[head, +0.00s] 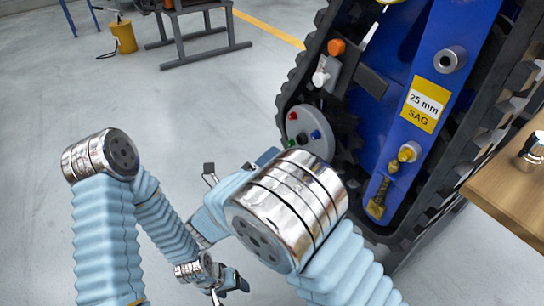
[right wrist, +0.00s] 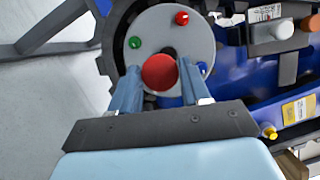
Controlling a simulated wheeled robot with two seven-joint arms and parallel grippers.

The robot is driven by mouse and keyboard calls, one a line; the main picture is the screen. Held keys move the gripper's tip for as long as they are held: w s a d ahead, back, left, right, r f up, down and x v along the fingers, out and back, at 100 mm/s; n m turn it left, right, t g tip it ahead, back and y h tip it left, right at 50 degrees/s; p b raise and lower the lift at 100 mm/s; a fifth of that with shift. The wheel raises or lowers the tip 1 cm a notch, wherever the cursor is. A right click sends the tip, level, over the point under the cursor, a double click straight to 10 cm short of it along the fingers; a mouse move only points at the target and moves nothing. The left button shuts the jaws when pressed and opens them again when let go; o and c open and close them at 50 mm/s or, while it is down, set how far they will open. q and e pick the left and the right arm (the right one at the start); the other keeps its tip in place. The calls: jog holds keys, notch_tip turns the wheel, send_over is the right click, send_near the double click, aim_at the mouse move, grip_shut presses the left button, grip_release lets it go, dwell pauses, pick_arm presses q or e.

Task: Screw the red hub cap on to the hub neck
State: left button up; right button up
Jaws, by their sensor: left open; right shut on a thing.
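The round red hub cap (right wrist: 159,72) is between the fingertips of my right gripper (right wrist: 160,70) in the right wrist view. That gripper is shut on it, in front of the grey hub disc (right wrist: 160,22). A dark patch at the disc's centre, perhaps the hub neck (right wrist: 169,50), shows just above the cap and is mostly hidden. I cannot tell whether cap and neck touch. In the head view my right gripper (head: 268,157) is partly behind my arm, beside the disc (head: 322,145); I cannot make out the cap there. My left gripper (head: 230,284) is open, low and away from the hub.
The disc carries green (right wrist: 135,42), red (right wrist: 182,18) and blue (right wrist: 203,67) knobs. A dark track (head: 290,85) and blue frame (head: 440,65) rise around it. A wooden bench (head: 510,190) stands at right.

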jog(key=shift+a+r+n+t+y, duration=0.3)
jog(key=shift+a+r+t, duration=0.1)
jog(key=shift+a+r, duration=0.15)
jog(key=shift+w+d+p, duration=0.45)
jog(key=shift+w+d, duration=0.1)
jog(key=shift+d, duration=0.25)
jog(key=shift+w+d+p, duration=0.45)
jog(key=shift+w+d, duration=0.1)
jog(key=shift+d, duration=0.2)
jog(key=shift+w+d, duration=0.6)
jog(key=shift+d, duration=0.2)
jog(key=shift+p, duration=0.35)
jog(key=shift+p, duration=0.35)
